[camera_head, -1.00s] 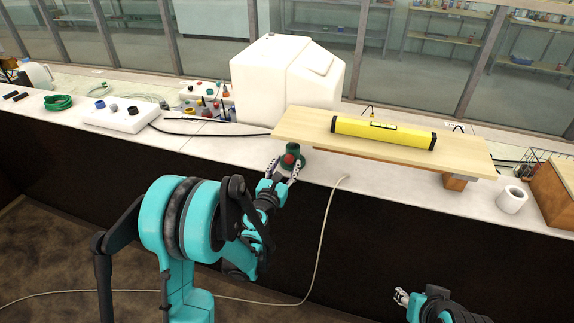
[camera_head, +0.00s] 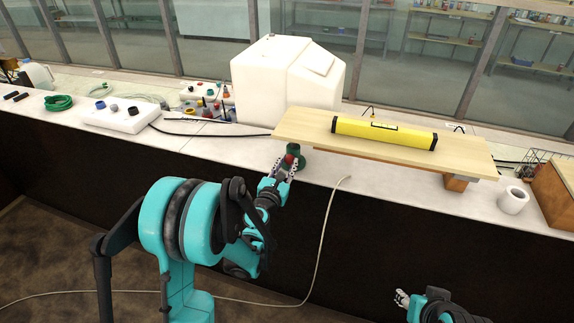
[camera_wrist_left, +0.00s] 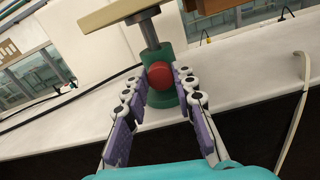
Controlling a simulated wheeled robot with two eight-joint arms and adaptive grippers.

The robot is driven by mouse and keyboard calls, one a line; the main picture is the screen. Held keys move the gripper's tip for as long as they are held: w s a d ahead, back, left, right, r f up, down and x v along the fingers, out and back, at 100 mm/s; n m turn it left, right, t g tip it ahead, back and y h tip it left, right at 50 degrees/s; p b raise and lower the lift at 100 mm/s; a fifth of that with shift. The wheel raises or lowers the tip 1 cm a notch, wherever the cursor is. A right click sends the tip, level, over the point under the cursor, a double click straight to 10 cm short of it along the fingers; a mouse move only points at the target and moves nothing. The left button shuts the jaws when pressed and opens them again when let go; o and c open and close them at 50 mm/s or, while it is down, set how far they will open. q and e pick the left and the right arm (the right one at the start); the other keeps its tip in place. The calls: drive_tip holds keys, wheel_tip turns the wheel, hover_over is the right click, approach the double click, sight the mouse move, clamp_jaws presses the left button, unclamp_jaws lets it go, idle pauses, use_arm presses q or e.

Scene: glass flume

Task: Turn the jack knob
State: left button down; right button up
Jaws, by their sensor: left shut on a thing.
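The green jack (camera_head: 299,158) stands on the bench under the left end of a wooden board (camera_head: 462,160). Its round red knob (camera_wrist_left: 160,75) faces my left gripper and shows between the fingers in the left wrist view. The jack's green body (camera_wrist_left: 157,53) and grey post rise behind the knob. My left gripper (camera_head: 285,164) is shut on the knob, one finger on each side. In the head view the fingers partly hide the knob. My right gripper (camera_head: 402,298) is low at the bottom right, away from the bench; its finger opening is too small to judge.
A yellow spirit level (camera_head: 383,132) lies on the board, whose right end rests on a wooden block (camera_head: 456,182). A white tank (camera_head: 285,80) stands behind. A pale cable (camera_head: 325,232) hangs over the bench's front edge.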

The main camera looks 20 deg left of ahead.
use_arm(q)
drive_tip(key=m+b, duration=0.1)
drive_tip(key=m, duration=0.4)
drive_tip(key=shift+d+f+m+b, duration=0.1)
drive_tip(key=shift+m+b, duration=0.2)
drive_tip(key=shift+b, duration=0.1)
drive_tip(key=m+b, duration=0.1)
drive_tip(key=m, duration=0.5)
drive_tip(key=m+b, duration=0.1)
drive_tip(key=m, duration=0.5)
drive_tip(key=shift+f+m, duration=0.1)
drive_tip(key=shift+m, duration=0.3)
drive_tip(key=m, duration=0.5)
drive_tip(key=c, duration=1.2)
unclamp_jaws()
drive_tip(key=shift+f, duration=0.1)
